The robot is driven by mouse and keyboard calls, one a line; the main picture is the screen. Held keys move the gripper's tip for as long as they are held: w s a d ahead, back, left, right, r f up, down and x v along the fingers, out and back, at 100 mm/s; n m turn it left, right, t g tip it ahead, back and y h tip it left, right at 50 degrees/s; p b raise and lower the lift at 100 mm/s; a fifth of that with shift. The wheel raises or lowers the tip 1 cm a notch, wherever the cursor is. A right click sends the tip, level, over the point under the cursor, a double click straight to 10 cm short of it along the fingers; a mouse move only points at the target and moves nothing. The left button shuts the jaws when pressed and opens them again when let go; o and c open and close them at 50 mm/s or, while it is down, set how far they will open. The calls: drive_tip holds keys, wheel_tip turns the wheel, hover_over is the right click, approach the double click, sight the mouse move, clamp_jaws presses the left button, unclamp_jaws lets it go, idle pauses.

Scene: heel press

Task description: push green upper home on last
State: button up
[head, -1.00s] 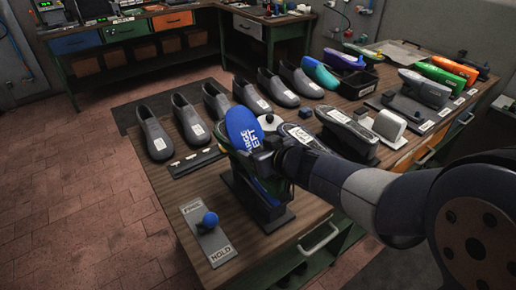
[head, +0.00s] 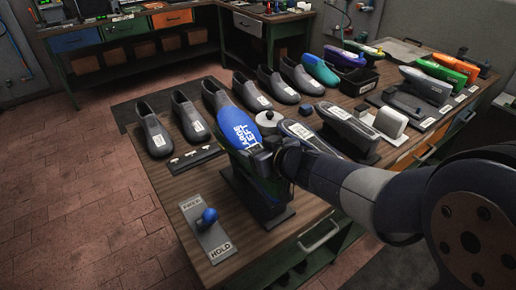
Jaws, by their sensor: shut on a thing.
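A last with a blue sole marked "LARGE LEFT" (head: 236,122) sits tilted, sole up, on a black stand (head: 270,215) at the table's front. A dark green piece that looks like the upper (head: 258,182) shows beneath the blue sole; most of it is hidden by my gripper and shadow. My gripper (head: 264,160) is at the heel end of the blue sole, shut, with its fingertips hard to make out. It appears shut on the green upper's heel. How far the upper sits on the last cannot be told.
A plate marked FREE and HOLD with a blue knob (head: 209,216) lies to the left. Grey shoes (head: 155,136) line the far edge. A grey shoe form (head: 346,128) stands to the right. Green (head: 436,70) and orange pieces stand farther right.

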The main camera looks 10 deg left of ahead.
drive_tip(key=shift+f, duration=0.4)
idle(0.6)
drive_tip(key=o, duration=1.2)
drive_tip(key=p+v, duration=0.3)
drive_tip(key=v, duration=0.7)
drive_tip(key=shift+w+r, duration=0.15)
drive_tip(key=shift+s+d+r+p, duration=0.1)
drive_tip(key=shift+s+d+p, duration=0.2)
drive_tip(key=shift+s, duration=0.05)
drive_tip(key=b+x, duration=0.3)
drive_tip(key=x, duration=0.8)
drive_tip(key=shift+b, duration=0.4)
drive_tip(key=shift+s, duration=0.1)
